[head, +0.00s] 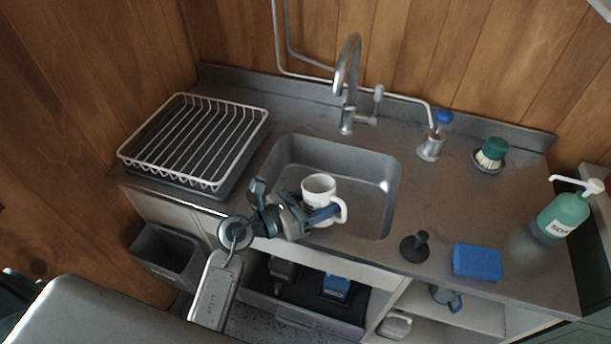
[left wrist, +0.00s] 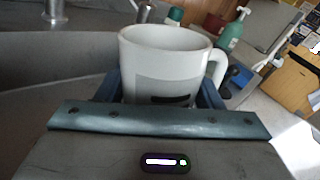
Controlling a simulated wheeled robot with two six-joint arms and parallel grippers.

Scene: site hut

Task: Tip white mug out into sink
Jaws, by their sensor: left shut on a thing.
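The white mug (head: 319,186) is upright in the head view, over the front part of the sink (head: 368,172). My left gripper (head: 318,211) is shut on the mug, with its fingers around the body below the rim. In the left wrist view the mug (left wrist: 165,62) stands between the blue fingers, its handle to the right and a grey patch with a dark mark on its side. The inside of the mug is mostly hidden, so I cannot tell what it holds. My right gripper is not in view.
A tap (head: 347,85) rises behind the sink. A white wire dish rack (head: 195,140) stands on the left. On the right are a black plug (head: 415,246), a blue sponge (head: 477,262), a green brush (head: 491,154) and a soap bottle (head: 562,216). The sink bowl looks clear.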

